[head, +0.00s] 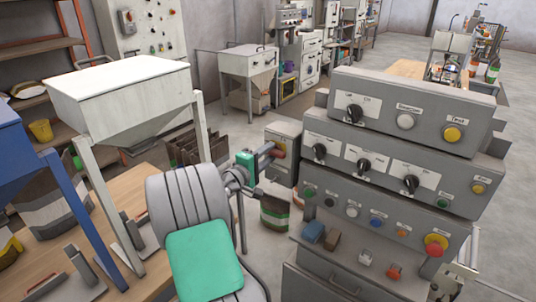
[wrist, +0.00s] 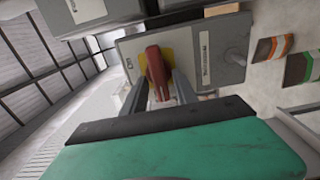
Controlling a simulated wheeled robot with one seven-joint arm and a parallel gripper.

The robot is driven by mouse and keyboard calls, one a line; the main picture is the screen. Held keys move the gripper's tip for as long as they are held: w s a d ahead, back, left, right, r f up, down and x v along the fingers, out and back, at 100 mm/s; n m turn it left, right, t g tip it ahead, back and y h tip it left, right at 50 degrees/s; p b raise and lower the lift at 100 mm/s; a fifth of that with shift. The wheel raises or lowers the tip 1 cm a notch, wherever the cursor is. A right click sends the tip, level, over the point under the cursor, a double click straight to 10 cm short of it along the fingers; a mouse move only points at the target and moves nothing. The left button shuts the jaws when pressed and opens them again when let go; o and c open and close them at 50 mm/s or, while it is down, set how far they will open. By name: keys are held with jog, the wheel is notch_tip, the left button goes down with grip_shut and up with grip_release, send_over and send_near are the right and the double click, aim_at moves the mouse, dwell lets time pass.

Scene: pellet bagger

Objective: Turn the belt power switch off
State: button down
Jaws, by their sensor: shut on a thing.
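A red switch handle (wrist: 155,62) stands on a yellow plate on the front of a grey box (wrist: 122,45) in the wrist view. My gripper (wrist: 160,90) is shut on this red handle, one finger on each side of it. In the head view my gripper (head: 268,160) reaches right to the red handle (head: 278,153) on the small grey box (head: 284,132) left of the big panel. A small label is beside the plate and another plate with lettering is on the box; both are too small to read surely.
A stepped grey control panel (head: 398,120) with several knobs and buttons stands close on the right. A white hopper (head: 125,95) on legs and a wooden table (head: 75,250) are on the left. Open bags (head: 273,213) stand on the floor below the box.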

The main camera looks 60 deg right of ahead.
jog(key=shift+f, duration=0.1)
jog(key=c, duration=1.3)
grip_release()
jog(key=shift+a, duration=0.1)
jog(key=a, duration=0.2)
jog(key=a+b, duration=0.1)
jog(key=a, duration=0.2)
jog(key=w+a+b, duration=0.1)
jog(key=a, duration=0.1)
jog(key=shift+w+a, duration=0.1)
jog(key=shift+a, duration=0.2)
